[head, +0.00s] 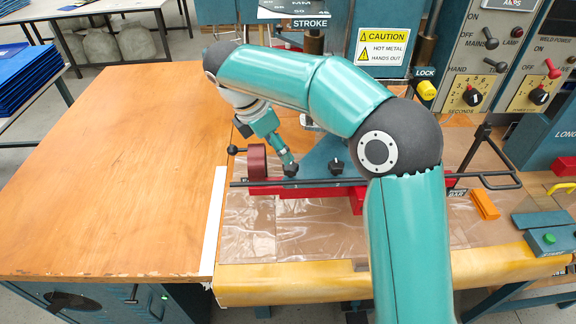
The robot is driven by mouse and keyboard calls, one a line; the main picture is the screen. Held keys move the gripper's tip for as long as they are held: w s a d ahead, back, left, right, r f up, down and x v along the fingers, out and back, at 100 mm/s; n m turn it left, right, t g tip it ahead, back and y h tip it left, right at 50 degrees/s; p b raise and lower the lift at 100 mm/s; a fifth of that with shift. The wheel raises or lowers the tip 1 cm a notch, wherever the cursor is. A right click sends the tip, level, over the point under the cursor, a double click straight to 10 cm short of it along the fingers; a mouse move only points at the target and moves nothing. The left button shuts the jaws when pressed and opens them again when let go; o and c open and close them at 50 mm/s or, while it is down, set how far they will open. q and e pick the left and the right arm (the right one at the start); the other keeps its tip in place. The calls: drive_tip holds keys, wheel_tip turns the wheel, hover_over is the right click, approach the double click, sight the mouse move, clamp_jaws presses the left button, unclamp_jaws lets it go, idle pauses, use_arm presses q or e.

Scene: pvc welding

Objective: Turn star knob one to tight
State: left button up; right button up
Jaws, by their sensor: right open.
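Two small black star knobs sit on the teal clamp plate of the welding press: a left one (291,170) and a right one (336,166). I cannot read which is numbered one. My right arm arches over the bench, and my right gripper (286,159) points down and to the right with its tip at the left star knob. It is open; the fingers look narrow, and I cannot tell whether they touch the knob or only stand around it. My left gripper is not in view.
A dark red roller (257,161) and black rail (400,182) lie close to the gripper. Clear film (300,225) covers the bench front. An orange block (484,204) and control panel (478,70) are at right. The wooden table (120,170) at left is clear.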

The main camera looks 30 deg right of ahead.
sight(290, 165)
drive_tip(key=x, duration=0.7)
drive_tip(key=shift+s, duration=0.1)
drive_tip(key=c, duration=1.2)
